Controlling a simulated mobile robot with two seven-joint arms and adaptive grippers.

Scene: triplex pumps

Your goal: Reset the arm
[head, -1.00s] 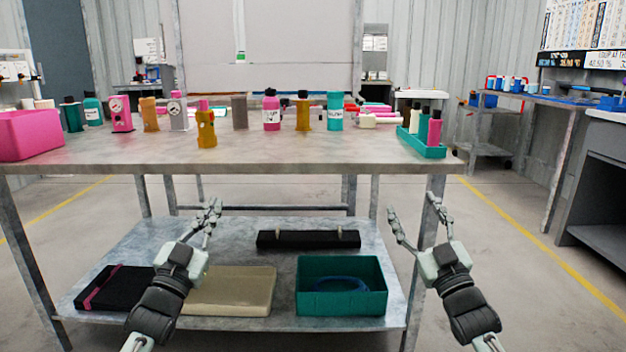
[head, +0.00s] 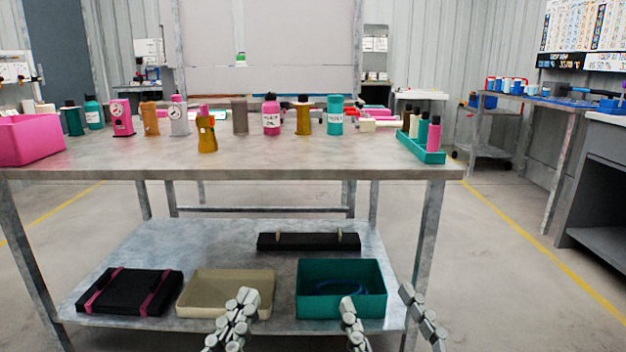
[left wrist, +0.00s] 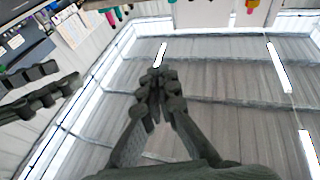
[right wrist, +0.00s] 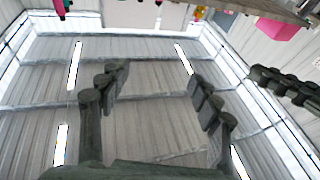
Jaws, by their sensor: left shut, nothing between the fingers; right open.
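My left gripper (head: 240,308) is low at the bottom of the head view, in front of the beige tray. Its fingers are together and empty, as the left wrist view shows (left wrist: 158,85). My right gripper (head: 382,302) is also low, in front of the teal bin's right side. Its fingers are spread with nothing between them, also in the right wrist view (right wrist: 155,85). Both wrist cameras look up at the ceiling. My arms are mostly below the head view's edge.
A metal table (head: 270,160) stands ahead, holding several bottles and pumps, a pink bin (head: 30,140) and a teal rack (head: 425,150). Its lower shelf (head: 225,240) bears a black strapped case (head: 130,292), a beige tray (head: 195,292) and a teal bin (head: 340,272).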

